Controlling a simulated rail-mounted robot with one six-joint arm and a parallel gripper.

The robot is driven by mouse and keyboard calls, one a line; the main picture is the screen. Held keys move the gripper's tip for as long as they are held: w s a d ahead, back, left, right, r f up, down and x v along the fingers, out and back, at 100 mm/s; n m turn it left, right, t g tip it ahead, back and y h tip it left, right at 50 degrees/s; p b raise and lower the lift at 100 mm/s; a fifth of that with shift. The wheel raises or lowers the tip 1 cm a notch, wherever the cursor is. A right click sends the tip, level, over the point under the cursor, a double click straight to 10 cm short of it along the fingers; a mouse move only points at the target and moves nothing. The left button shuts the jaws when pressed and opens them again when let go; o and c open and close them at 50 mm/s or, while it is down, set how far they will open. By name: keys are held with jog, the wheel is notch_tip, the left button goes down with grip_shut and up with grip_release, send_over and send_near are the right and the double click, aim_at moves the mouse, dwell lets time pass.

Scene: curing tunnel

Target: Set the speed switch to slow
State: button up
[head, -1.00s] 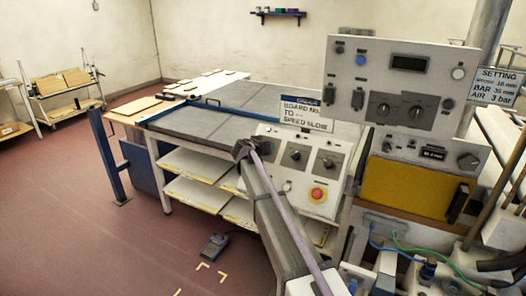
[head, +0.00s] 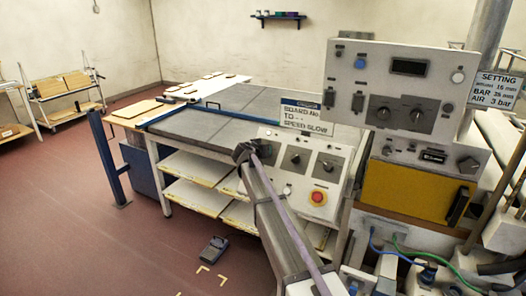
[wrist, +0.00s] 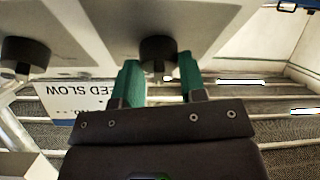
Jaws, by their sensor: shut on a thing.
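The sloped grey control panel (head: 285,180) stands at the front corner of the long table, with black rotary knobs along its top. My gripper (head: 243,152) is at the leftmost knob, which it hides in the head view. In the wrist view my green fingers (wrist: 159,82) are on either side of a black knob (wrist: 158,50), shut on it. Its pointer direction and labels cannot be read.
The middle knob (head: 295,158) and right knob (head: 328,166) are close beside my gripper. A red stop button (head: 318,197) is below them. A taller panel with a dark display (head: 409,67) and a yellow cover (head: 408,188) stand to the right. A foot pedal (head: 213,249) lies on the floor.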

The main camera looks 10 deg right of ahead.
jog(key=n+y, duration=0.1)
jog(key=n, duration=0.2)
jog(key=n+y+p, duration=0.1)
jog(key=n+y, duration=0.1)
jog(key=n, duration=0.2)
jog(key=shift+d+r+t, duration=0.1)
jog(key=shift+d+t, duration=0.05)
jog(key=shift+t, duration=0.25)
jog(key=n+y+p, duration=0.1)
jog(key=n, duration=0.2)
jog(key=n+y, duration=0.1)
jog(key=n, duration=0.2)
jog(key=shift+d+g+p, duration=0.1)
jog(key=shift+g+p, duration=0.2)
jog(key=shift+p, duration=0.1)
jog(key=o, duration=0.9)
jog(key=shift+s, duration=0.1)
jog(key=p+v, duration=0.5)
jog(key=v, duration=0.5)
jog(key=shift+s+r+p, duration=0.25)
jog(key=shift+s+p, duration=0.05)
jog(key=shift+p, duration=0.05)
